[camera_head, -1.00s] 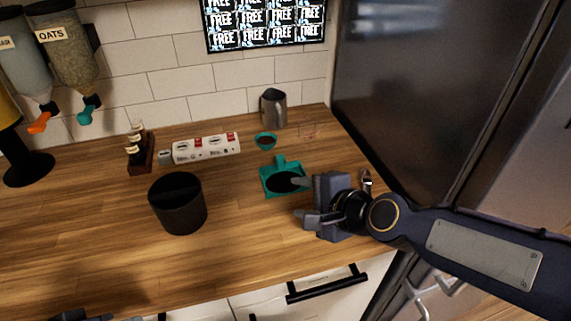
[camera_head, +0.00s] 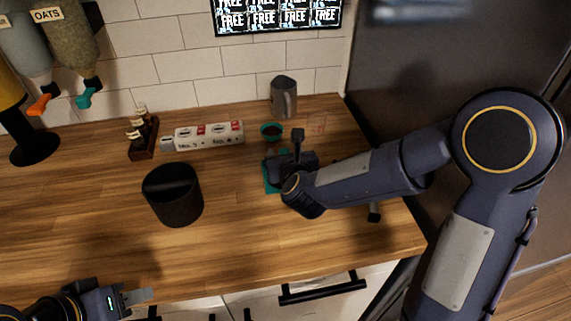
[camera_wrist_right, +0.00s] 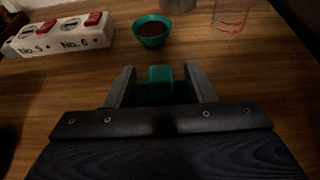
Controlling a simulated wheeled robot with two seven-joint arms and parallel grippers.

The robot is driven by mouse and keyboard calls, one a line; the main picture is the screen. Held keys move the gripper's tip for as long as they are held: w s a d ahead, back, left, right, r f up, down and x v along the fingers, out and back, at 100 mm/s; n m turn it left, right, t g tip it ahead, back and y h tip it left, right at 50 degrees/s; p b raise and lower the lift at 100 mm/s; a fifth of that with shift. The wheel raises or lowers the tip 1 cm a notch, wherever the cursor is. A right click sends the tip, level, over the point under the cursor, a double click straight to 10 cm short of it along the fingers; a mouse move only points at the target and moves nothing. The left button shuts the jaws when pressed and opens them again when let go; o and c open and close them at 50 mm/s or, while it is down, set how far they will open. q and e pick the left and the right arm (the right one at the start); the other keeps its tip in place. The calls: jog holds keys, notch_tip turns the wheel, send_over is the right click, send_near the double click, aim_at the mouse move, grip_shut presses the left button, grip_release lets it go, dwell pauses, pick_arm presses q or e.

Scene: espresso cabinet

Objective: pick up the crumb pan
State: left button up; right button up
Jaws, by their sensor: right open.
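The teal crumb pan (camera_head: 268,180) lies on the wooden counter, mostly hidden under my right gripper (camera_head: 297,160) in the head view. In the right wrist view its teal handle (camera_wrist_right: 160,74) stands between the two fingers of my right gripper (camera_wrist_right: 160,84), which is open with a finger on each side. Gaps show between handle and fingers. The rest of the pan is hidden behind the gripper there. My left gripper (camera_head: 135,297) is low at the left, near the counter's front edge and away from the pan. Its jaw opening is unclear.
A teal bowl (camera_head: 271,131) with dark contents stands just behind the pan. A metal pitcher (camera_head: 285,100) and a clear cup (camera_head: 317,122) are further back. A white numbered box (camera_head: 209,136), bottle rack (camera_head: 142,138) and black bin (camera_head: 173,195) stand left. The fridge (camera_head: 440,70) is right.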

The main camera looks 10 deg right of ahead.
jog(key=shift+x, duration=1.2)
grip_shut()
